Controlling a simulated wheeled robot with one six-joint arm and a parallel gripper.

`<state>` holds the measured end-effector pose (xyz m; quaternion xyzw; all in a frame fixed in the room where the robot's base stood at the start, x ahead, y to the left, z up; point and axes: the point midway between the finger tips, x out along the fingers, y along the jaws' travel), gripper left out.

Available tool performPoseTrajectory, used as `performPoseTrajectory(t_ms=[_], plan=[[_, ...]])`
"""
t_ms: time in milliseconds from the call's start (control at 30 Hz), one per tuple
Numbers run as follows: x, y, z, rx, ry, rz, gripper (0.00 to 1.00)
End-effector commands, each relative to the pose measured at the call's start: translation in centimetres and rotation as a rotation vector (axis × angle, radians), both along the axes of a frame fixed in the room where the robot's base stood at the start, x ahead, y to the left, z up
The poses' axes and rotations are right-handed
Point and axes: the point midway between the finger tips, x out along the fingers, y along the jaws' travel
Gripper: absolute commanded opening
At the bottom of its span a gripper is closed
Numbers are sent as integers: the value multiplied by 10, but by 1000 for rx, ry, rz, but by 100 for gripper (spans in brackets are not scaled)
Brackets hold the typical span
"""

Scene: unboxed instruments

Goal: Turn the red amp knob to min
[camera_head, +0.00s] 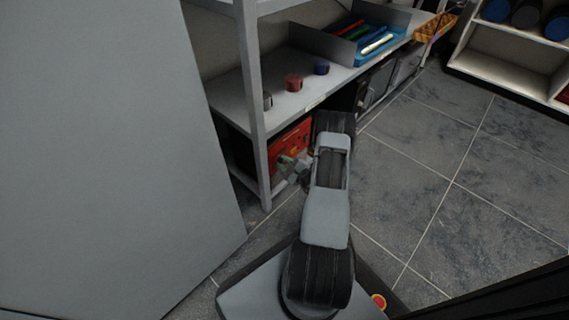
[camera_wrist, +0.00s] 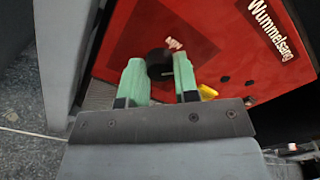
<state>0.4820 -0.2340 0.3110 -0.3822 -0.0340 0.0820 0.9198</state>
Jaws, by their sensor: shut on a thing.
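The red amp (camera_head: 289,146) stands on the low level under the shelf board, and its red face fills much of the wrist view (camera_wrist: 215,60), with the lettering "Wummelsang" at the upper right. A black round knob (camera_wrist: 159,64) sits on this face. My gripper (camera_wrist: 160,72) has green fingers, one on each side of the knob, and is shut on it. In the head view my gripper (camera_head: 288,166) is at the amp's front, partly hidden by my arm. A small whitish mark (camera_wrist: 173,43) shows beside the knob. The knob's exact pointer direction cannot be told.
A grey shelf post (camera_head: 254,110) stands close to the left of my gripper. The tiled floor (camera_head: 440,150) to the right is clear.

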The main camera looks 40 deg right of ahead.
Motion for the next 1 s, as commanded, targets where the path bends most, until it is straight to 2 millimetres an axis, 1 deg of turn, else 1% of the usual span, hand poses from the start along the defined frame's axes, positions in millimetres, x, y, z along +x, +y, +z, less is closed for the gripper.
performPoseTrajectory(t_ms=[300,600,800,1000], plan=[[-1,1,0,-291,-52,3,5],[-1,2,-1,-538,-97,4,5],[-1,2,-1,-659,-119,4,5],[-1,2,-1,-737,-132,4,5]])
